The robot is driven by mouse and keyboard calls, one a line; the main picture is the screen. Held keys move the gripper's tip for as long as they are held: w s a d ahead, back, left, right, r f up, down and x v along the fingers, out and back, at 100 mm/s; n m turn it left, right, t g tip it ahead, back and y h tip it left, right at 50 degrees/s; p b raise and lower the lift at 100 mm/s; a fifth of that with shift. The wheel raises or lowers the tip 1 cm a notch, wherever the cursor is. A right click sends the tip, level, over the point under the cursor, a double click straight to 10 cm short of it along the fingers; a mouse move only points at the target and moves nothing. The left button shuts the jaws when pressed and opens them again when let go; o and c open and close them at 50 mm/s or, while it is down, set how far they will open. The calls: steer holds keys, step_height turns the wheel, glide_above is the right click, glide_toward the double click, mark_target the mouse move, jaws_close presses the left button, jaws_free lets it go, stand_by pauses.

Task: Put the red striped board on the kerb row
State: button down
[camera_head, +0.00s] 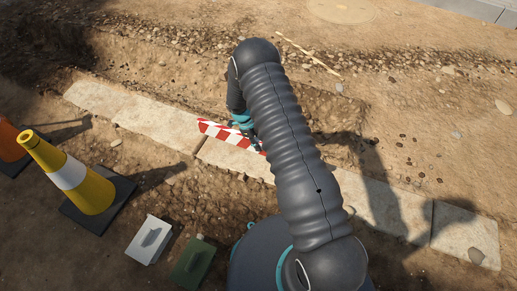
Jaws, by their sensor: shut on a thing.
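My dark ribbed arm hides the board's right part and most of the gripper. The kerb row (158,118) is a line of pale stone slabs running from upper left to lower right. I cannot tell whether the board touches the slabs.
A yellow cone (82,190) with a white band and an orange cone (8,140) stand at the left. A trench (170,65) runs behind the kerb row.

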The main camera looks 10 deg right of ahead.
steer(key=shift+f, duration=1.7)
steer(key=shift+f, duration=0.1)
steer(key=c, duration=1)
jaws_free()
